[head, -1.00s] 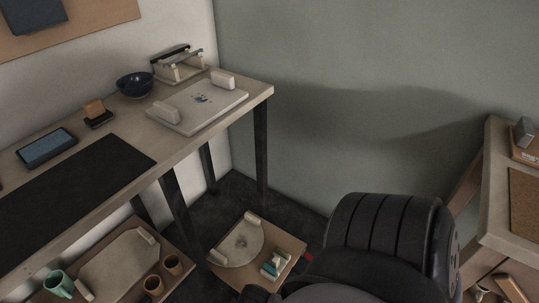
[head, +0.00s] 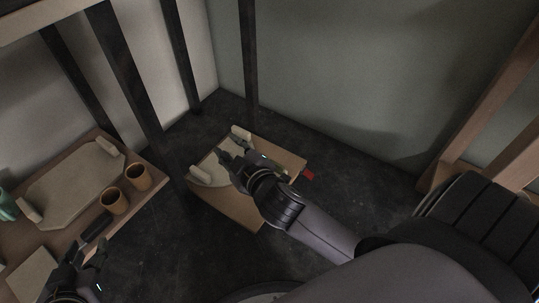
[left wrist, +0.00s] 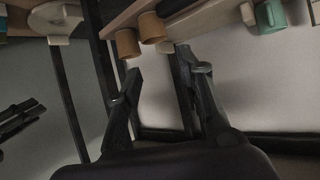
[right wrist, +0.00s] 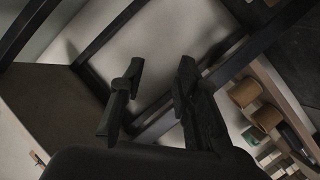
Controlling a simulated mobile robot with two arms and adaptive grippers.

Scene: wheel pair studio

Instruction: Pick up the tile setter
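I cannot tell for certain which object is the tile setter. A pale round board (head: 207,171) with an upright handle (head: 241,133) lies on a low wooden platform (head: 228,205). A pale angular board (head: 72,185) with two end handles lies on a low shelf at left. My right gripper (head: 240,161) is over the round board and hides part of it; in the right wrist view its fingers (right wrist: 160,72) are apart and empty. My left gripper (head: 88,252) is at the near edge of the low shelf; in the left wrist view its fingers (left wrist: 162,68) are apart and empty.
Two brown cups (head: 138,177) and a dark long item (head: 97,227) are on the low shelf. A teal mug (head: 6,205) is at its left end. Dark table legs (head: 130,85) stand between shelf and platform. The dark floor (head: 370,185) at right is clear.

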